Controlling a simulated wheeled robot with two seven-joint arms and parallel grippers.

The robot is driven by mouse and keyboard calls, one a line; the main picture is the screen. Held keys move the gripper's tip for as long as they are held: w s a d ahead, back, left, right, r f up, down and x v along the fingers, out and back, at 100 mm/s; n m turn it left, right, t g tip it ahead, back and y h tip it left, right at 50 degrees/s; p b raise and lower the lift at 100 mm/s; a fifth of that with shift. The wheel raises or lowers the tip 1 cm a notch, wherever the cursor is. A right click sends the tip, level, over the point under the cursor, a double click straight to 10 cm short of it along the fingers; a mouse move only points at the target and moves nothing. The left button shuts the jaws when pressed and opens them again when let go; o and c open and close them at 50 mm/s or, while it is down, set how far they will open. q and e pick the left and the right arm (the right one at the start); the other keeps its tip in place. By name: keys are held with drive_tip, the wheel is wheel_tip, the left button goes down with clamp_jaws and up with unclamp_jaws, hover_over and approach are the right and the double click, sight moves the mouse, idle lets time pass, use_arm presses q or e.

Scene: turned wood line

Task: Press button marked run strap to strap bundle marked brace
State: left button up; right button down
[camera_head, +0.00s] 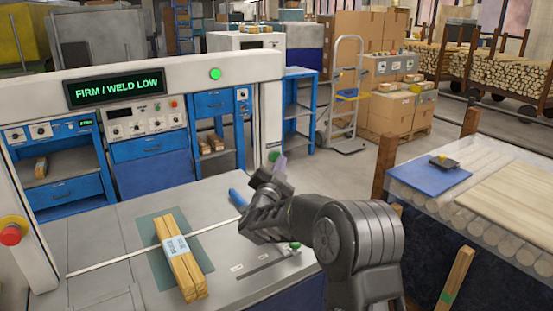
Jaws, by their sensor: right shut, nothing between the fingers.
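A bundle of wooden sticks (188,281) with a white label lies on a dark green pad (147,228) on the grey machine table; the label is too small to read. A thin pale strap (110,262) runs across the table at the bundle. My right gripper (274,172) is shut and empty, above the table's right side near the arch's right post. My left gripper is not visible.
A red stop knob (11,235) on a yellow base is at the left edge. A round green light (215,74) is on the arch. A blue pad (430,178) lies on the right-hand log table. A hand truck (345,100) and cartons (395,110) stand behind.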

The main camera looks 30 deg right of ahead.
drive_tip(key=shift+w, duration=0.4)
idle(0.4)
idle(0.4)
drive_tip(key=shift+s+b, duration=0.55)
drive_tip(key=shift+s, duration=0.25)
drive_tip(key=shift+s+b, duration=0.85)
drive_tip(key=shift+s, duration=1.65)
